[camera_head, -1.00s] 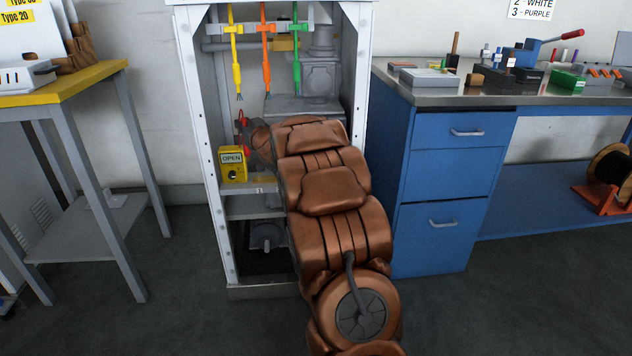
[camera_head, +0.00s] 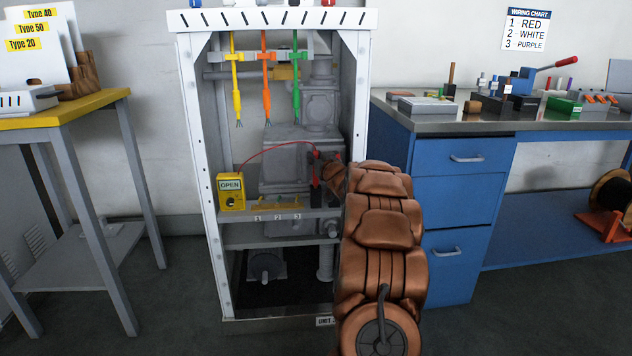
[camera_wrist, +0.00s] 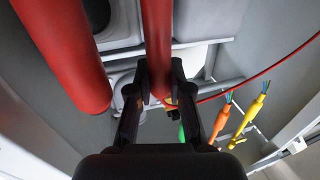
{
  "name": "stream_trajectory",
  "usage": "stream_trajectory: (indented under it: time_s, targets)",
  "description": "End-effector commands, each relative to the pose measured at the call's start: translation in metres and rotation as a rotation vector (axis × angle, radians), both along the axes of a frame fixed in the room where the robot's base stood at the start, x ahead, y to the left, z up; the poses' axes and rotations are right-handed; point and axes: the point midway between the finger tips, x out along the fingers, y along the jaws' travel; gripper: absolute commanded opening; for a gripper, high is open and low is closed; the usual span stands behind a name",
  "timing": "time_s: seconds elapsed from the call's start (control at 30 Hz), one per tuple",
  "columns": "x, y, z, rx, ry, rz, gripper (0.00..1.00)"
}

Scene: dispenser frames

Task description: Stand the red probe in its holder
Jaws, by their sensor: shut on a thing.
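The red probe (camera_head: 315,187) is inside the white cabinet, right of centre, roughly upright above the shelf. My gripper (camera_head: 320,170) reaches it from the right. In the wrist view my gripper (camera_wrist: 158,80) is shut on the red probe (camera_wrist: 157,35), which sits between its two dark fingers. A second thick red cylinder (camera_wrist: 65,50) fills the left of the wrist view; I cannot tell what it is. A thin red wire (camera_head: 270,149) arcs from the yellow OPEN box (camera_head: 231,192) to the probe. I cannot make out the holder clearly.
Yellow (camera_head: 236,90), orange (camera_head: 266,90) and green (camera_head: 297,90) cable ends hang above. A yellow terminal strip (camera_head: 280,203) lies on the shelf marked 1, 2, 3. The cabinet's right post (camera_head: 357,105) stands close to my arm. A blue workbench (camera_head: 455,190) is right.

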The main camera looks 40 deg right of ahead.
Motion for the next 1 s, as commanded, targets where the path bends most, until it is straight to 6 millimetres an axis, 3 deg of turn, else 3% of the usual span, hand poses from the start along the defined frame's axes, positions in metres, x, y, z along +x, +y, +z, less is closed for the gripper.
stream_trajectory:
  time_s: [0.17, 0.4, 0.87, 0.9, 1.0]
  targets:
    - [0.000, 0.000, -0.015, -0.001, 0.000, 0.001, 0.00]
    - [0.001, 0.001, -0.050, -0.001, -0.001, 0.002, 0.00]
    - [0.000, 0.000, -0.055, -0.002, -0.002, 0.001, 0.00]
    - [0.000, 0.000, -0.054, -0.003, -0.002, 0.001, 0.23]
    - [0.000, 0.001, -0.054, -0.003, -0.002, 0.001, 0.34]
